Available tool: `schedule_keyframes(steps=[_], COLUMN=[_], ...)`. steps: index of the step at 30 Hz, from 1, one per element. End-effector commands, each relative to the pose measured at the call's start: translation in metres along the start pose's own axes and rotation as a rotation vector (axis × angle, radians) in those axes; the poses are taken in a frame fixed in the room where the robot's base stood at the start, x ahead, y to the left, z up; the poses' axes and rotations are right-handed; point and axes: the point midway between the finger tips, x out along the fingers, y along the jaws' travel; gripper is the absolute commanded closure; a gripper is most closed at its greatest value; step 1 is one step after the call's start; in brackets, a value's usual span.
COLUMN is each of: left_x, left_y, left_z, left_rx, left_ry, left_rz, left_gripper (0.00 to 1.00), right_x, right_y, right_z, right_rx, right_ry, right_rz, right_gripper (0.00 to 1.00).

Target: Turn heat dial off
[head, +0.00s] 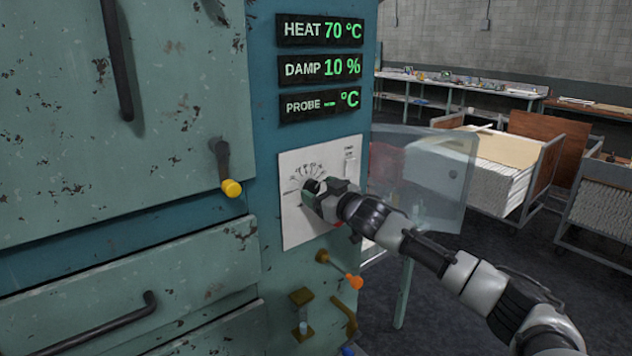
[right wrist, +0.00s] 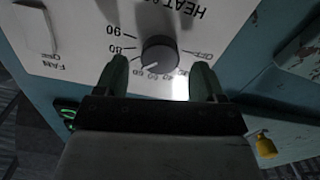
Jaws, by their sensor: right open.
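The heat dial (right wrist: 159,56) is a dark round knob on a white panel (head: 295,222) of the teal machine. In the right wrist view a number scale and the upside-down word HEAT surround it. My right gripper (head: 316,193) is at the panel and hides the dial in the head view. In the right wrist view my right gripper (right wrist: 160,72) is open, with one finger on each side of the dial; I cannot tell whether they touch it. The heat display (head: 320,31) reads 70 °C. My left gripper is not in view.
A fan switch (right wrist: 35,28) is on the same panel. A lever with a yellow knob (head: 232,188) and an orange-tipped lever (head: 354,281) stick out nearby. A clear panel (head: 440,180) stands right of the machine. Carts with white stacks (head: 500,180) stand farther right.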

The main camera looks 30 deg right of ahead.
Motion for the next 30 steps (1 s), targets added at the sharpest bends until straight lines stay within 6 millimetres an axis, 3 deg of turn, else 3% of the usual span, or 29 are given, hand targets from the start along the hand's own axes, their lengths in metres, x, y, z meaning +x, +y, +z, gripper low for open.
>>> schedule_keyframes(steps=[6,16,25,30], left_x=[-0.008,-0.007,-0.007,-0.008], left_y=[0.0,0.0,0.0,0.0], left_z=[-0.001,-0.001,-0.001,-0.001], left_rx=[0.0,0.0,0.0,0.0], left_ry=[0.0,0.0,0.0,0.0], left_rz=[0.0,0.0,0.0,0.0], left_gripper=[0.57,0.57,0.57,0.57], right_x=[0.017,0.019,0.019,0.019], right_y=[0.0,0.0,0.0,0.0], right_z=[0.0,0.001,0.001,0.001], right_rx=[0.0,-0.001,-0.001,-0.006], right_ry=[-0.001,-0.001,-0.001,-0.001], right_rz=[0.0,0.0,0.001,0.001], right_gripper=[0.31,0.31,0.77,0.8])
